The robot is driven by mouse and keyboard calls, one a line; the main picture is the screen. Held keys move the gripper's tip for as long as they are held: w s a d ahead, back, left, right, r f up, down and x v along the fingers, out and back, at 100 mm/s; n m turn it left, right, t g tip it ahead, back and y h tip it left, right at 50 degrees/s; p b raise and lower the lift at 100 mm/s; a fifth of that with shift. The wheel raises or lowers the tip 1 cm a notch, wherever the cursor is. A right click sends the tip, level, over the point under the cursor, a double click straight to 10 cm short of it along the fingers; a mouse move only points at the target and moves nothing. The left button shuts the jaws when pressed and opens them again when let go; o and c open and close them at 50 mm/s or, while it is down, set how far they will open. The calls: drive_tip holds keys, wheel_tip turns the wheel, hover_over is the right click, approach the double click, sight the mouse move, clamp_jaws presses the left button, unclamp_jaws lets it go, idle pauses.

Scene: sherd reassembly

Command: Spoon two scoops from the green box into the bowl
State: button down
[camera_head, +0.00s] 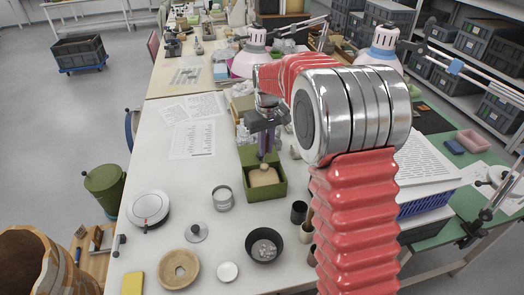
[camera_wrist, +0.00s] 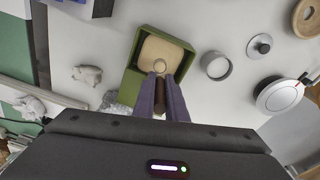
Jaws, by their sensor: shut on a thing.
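The green box (camera_head: 266,194) stands open on the white table, with pale tan material (camera_head: 263,177) inside. It also shows in the wrist view (camera_wrist: 129,82). My gripper (camera_head: 265,151) points down over the box. In the wrist view its purple fingers (camera_wrist: 160,78) are shut on a spoon (camera_wrist: 158,66). The spoon's round end shows against the tan material; I cannot tell how deep it sits or whether it is loaded. A dark bowl (camera_head: 252,254) with pale grey bits in it stands nearer the table's front, apart from the box.
A grey tin (camera_head: 223,197), a knobbed lid (camera_head: 196,232), a round white scale (camera_head: 149,207) and a wooden ring (camera_head: 164,271) stand left of the box and bowl. Printed sheets (camera_head: 193,140) lie behind left.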

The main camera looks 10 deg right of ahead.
drive_tip(key=shift+r, duration=0.9)
